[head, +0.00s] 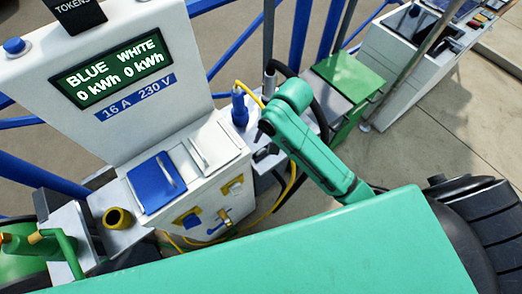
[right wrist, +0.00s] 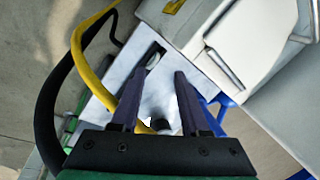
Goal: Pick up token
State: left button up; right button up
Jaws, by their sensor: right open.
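No token shows clearly. In the right wrist view, a small pale rounded piece (right wrist: 153,60) sits in a dark slot of a light-grey ledge; I cannot tell whether it is the token. My right gripper (right wrist: 157,79) is open, its two dark fingers pointing over this ledge with nothing seen held between them. In the head view my right gripper (head: 263,133) is small and dark, at the right side of the white power pedestal (head: 130,28), by the ledge (head: 262,153). A black box marked TOKENS (head: 76,14) is at the top left. My left gripper is out of view.
A blue plug (head: 239,108) with a yellow cable stands close left of my right gripper. The yellow cable (right wrist: 90,70) and a black hose (right wrist: 48,105) loop beside the fingers. Blue and white lids (head: 157,183) top the pedestal. A green-topped box (head: 348,75) stands behind.

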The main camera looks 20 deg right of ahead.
aim_at(261, 150)
notch_tip(261, 150, up, 4)
jog(key=w+m+g+h, duration=0.1)
jog(key=w+m+h, duration=0.15)
jog(key=m, duration=0.45)
jog(key=shift+y, duration=0.25)
jog(key=f, duration=1.4)
jog(key=shift+w+a+f+p, duration=0.15)
jog(key=shift+w+f+p, duration=0.15)
jog(key=shift+p, duration=0.1)
grip_shut()
